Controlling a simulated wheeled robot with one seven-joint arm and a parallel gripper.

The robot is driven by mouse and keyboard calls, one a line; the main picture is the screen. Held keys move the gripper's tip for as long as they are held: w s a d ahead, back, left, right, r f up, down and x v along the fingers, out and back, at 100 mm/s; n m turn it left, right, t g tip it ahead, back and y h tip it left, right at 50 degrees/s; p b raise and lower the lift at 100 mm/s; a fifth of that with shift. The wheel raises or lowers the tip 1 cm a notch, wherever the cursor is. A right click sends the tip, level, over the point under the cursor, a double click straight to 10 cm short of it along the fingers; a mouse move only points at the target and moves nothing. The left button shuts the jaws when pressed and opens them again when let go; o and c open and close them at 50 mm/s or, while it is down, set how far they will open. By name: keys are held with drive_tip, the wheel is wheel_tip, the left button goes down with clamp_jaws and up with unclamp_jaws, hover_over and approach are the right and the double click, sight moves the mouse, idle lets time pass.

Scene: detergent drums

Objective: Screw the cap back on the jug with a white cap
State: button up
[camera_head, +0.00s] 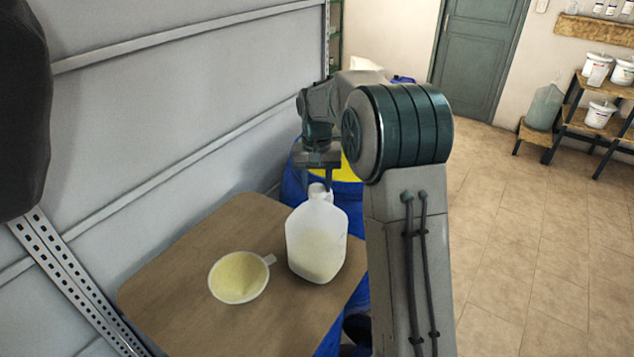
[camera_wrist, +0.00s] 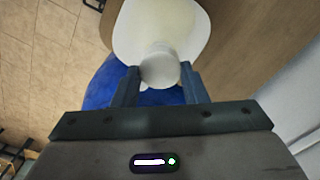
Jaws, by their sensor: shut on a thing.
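The translucent white jug (camera_head: 316,242) stands upright on the brown board (camera_head: 185,310), with pale yellow contents inside. The white cap (camera_wrist: 159,66) is between the two fingers of my gripper (camera_wrist: 160,72), which is shut on it, over the jug (camera_wrist: 190,30) in the wrist view. In the head view my gripper (camera_head: 318,184) is directly above the jug's neck, pointing down. The cap appears at the mouth of the jug. I cannot tell whether it is seated on the thread, as the fingers and cap hide the join.
A white handled dish (camera_head: 240,277) with pale yellow contents sits on the board left of the jug. A blue drum (camera_head: 293,187) with a yellow patch is behind and below the board. A grey panel wall (camera_head: 180,110) borders the left. Open tiled floor (camera_head: 530,230) lies right.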

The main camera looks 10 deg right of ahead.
drive_tip(key=m, duration=0.4)
drive_tip(key=shift+f, duration=0.1)
drive_tip(key=shift+d+m, duration=0.1)
drive_tip(key=shift+m, duration=0.8)
drive_tip(key=shift+s, duration=0.1)
drive_tip(key=m, duration=0.2)
drive_tip(key=shift+m+p, duration=0.4)
drive_tip(key=m, duration=0.3)
drive_tip(key=shift+s+f, duration=0.1)
drive_tip(key=shift+m+p, duration=0.4)
drive_tip(key=shift+m, duration=0.4)
drive_tip(key=m+p, duration=0.1)
drive_tip(key=m, duration=0.3)
drive_tip(key=shift+s, duration=0.1)
